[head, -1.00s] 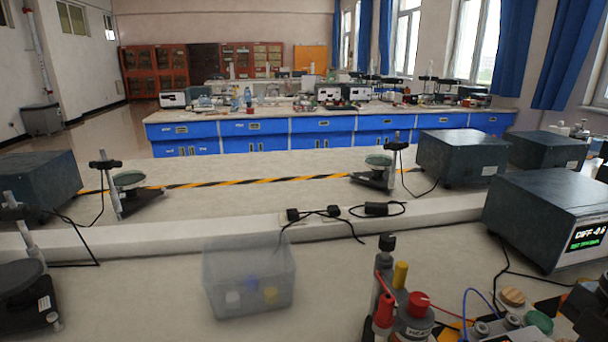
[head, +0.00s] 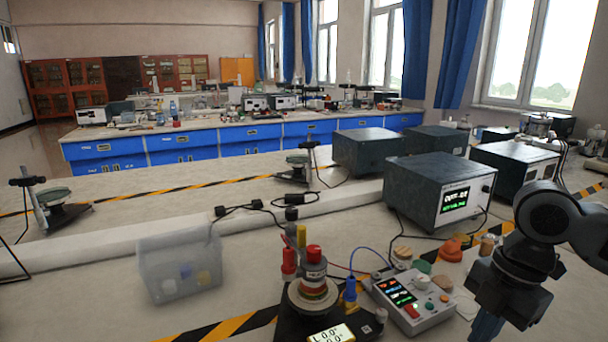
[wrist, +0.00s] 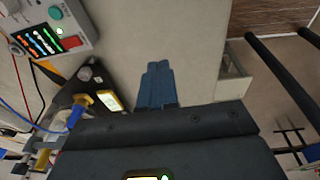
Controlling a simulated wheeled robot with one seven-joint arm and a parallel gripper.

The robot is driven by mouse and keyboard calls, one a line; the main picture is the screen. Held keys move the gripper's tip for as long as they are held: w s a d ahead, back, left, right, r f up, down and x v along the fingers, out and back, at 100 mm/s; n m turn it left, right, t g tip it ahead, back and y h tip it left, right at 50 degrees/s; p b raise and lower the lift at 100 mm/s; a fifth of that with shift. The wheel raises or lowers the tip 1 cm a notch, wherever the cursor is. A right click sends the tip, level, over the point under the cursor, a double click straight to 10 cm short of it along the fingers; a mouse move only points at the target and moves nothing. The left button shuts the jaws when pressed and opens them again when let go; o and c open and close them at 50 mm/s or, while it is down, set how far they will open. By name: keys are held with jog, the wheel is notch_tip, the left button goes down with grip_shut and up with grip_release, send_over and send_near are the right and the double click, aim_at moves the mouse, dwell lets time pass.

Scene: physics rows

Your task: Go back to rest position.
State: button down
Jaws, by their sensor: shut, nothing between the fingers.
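My gripper (wrist: 158,68) shows in the wrist view with its two blue fingers together and nothing between them. It is above the bare front part of the bench, to the right of the control box (wrist: 42,42). In the head view my dark arm comes in at the right edge, and the blue of my gripper (head: 486,326) shows at the bottom, partly cut off by the frame. It is apart from the control box (head: 410,296), which stands to its left.
A clear bin (head: 180,262) with small blocks stands at the left. A round stand with a stacked red-topped piece (head: 314,272) is at the centre front. Small coloured pieces (head: 452,248) lie behind the control box. A dark display unit (head: 438,192) stands further back.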

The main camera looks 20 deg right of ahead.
jog(key=w+a+r+m+t+y, duration=0.3)
jog(key=w+a+r+t, duration=0.15)
jog(key=a, duration=0.55)
jog(key=w+a+r+m+t+y, duration=0.2)
jog(key=w+a+r+m+t, duration=0.25)
jog(key=a, duration=0.45)
jog(key=w+a+r+m+t+y, duration=0.35)
jog(key=w+a+t, duration=0.2)
jog(key=a, duration=0.45)
jog(key=s+d+f+m+t+h, duration=0.25)
jog(key=s+f+m+h, duration=0.95)
jog(key=s, duration=0.6)
jog(key=s+d+f+n+g, duration=0.1)
jog(key=s+d, duration=0.3)
jog(key=s, duration=0.6)
jog(key=s+d+f+n+g+y, duration=0.1)
jog(key=s+d+f+n, duration=0.1)
jog(key=s, duration=0.9)
jog(key=d+n, duration=0.1)
jog(key=d, duration=0.1)
jog(key=shift+d+n+g, duration=0.3)
jog(key=shift+d, duration=0.05)
